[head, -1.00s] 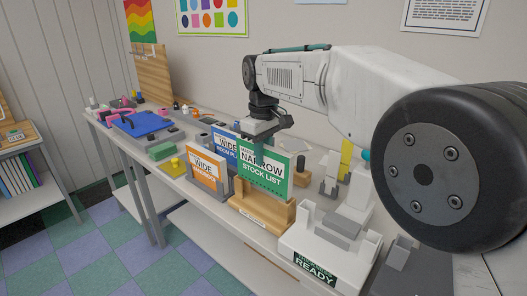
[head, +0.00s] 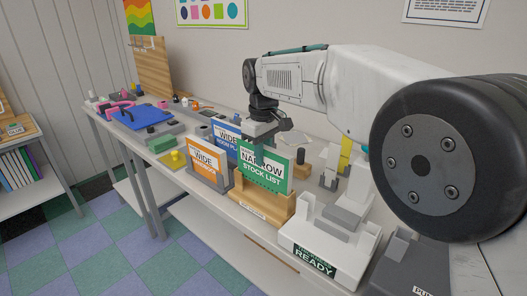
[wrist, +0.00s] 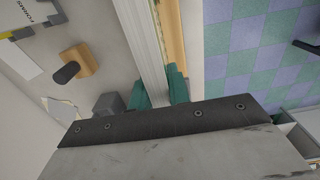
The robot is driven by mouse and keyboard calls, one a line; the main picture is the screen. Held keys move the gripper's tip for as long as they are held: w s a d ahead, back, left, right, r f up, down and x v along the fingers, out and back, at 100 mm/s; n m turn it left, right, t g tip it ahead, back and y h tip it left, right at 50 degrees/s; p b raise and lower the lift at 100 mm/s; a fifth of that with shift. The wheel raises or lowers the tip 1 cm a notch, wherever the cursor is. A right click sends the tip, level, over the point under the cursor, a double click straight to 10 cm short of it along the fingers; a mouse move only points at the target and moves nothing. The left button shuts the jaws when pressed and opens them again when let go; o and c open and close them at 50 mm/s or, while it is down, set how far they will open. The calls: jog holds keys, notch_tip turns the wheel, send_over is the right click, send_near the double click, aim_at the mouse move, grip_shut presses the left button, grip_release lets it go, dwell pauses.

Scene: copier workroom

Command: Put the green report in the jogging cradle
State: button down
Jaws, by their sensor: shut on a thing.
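The green report (head: 264,171), marked "NARROW STOCK LIST", stands upright in my gripper (head: 264,142). My gripper is shut on its top edge from above. A light wooden holder (head: 268,206), which looks like the jogging cradle, is directly below; its small front label is too blurred to read. The report's lower edge is at the holder's upper part; I cannot tell whether it touches the bottom. In the wrist view the teal fingers (wrist: 160,88) grip the report's white page edge (wrist: 140,40), with a strip of wood (wrist: 172,30) beside it.
An orange "WIDE" report (head: 207,160) in a grey stand and a blue "WIDE" report (head: 227,138) stand to the left. A white tray marked "READY" (head: 318,245) is close on the right. A wooden block with a dark knob (head: 302,168) stands behind.

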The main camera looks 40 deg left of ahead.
aim_at(263, 168)
jog(key=shift+f, duration=2.35)
jog(key=c, duration=1.3)
grip_release()
jog(key=shift+o, duration=0.2)
notch_tip(263, 168, up, 8)
jog(key=shift+f, duration=0.1)
